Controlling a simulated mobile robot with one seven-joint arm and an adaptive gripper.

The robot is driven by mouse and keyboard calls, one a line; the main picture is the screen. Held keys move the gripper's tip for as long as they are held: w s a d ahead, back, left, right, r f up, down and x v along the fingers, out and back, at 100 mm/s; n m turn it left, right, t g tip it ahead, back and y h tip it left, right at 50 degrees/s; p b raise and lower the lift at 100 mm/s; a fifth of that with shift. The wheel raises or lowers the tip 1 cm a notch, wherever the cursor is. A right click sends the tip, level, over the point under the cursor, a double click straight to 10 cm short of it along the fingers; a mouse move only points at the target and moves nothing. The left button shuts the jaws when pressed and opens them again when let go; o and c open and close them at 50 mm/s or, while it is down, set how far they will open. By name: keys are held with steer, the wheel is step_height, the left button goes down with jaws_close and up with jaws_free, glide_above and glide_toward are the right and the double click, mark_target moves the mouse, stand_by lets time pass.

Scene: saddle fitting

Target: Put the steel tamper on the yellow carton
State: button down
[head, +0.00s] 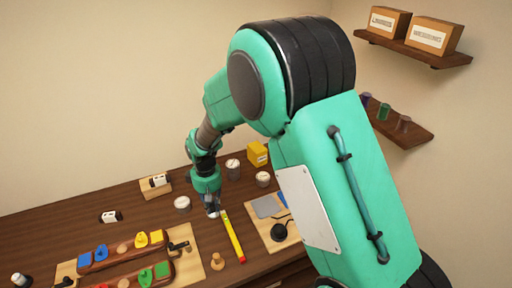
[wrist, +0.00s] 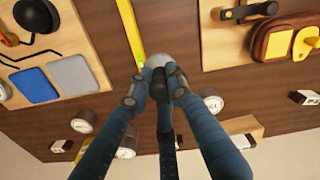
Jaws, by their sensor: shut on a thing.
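My gripper (head: 212,207) points down low over the wooden bench, near the upper end of a long yellow bar. In the wrist view my gripper (wrist: 157,84) is shut on the steel tamper (wrist: 158,60), whose rounded silver end shows between the fingertips. The rest of the tamper is hidden by the fingers; a small pale part of it shows under the gripper in the head view (head: 213,214). I cannot tell whether it touches the bench. The yellow carton (head: 257,153) stands at the back of the bench, right of and behind my gripper.
The yellow bar (head: 232,237) lies just beside my gripper. Round tins (head: 182,203), (head: 233,169), (head: 263,179) stand around it, two near the carton. A board with grey and blue pads (head: 268,207) lies right. Boards with coloured pieces (head: 140,255) lie left.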

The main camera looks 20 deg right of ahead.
steer(key=w+d+r+m+p, duration=0.1)
steer(key=w+d+m+p, duration=0.2)
steer(key=d, duration=0.6)
steer(key=w+d+r+m+p, duration=0.1)
steer(key=w+d+m+p, duration=0.3)
steer(key=d, duration=0.6)
steer(key=w+d+r+m+p, duration=0.1)
steer(key=w+d+m+p, duration=0.2)
steer(key=w+d+m, duration=0.4)
steer(key=d+m, duration=0.1)
steer(key=d, duration=0.2)
steer(key=shift+w+d+r, duration=0.25)
steer(key=shift+w+r, duration=0.05)
steer(key=shift+r, duration=0.05)
steer(key=p, duration=0.3)
glide_above(259, 150)
steer(key=shift+d+f, duration=0.1)
steer(key=shift+f, duration=0.65)
steer(key=shift+s+f, duration=0.1)
steer(key=shift+f, duration=1.65)
steer(key=shift+f, duration=0.1)
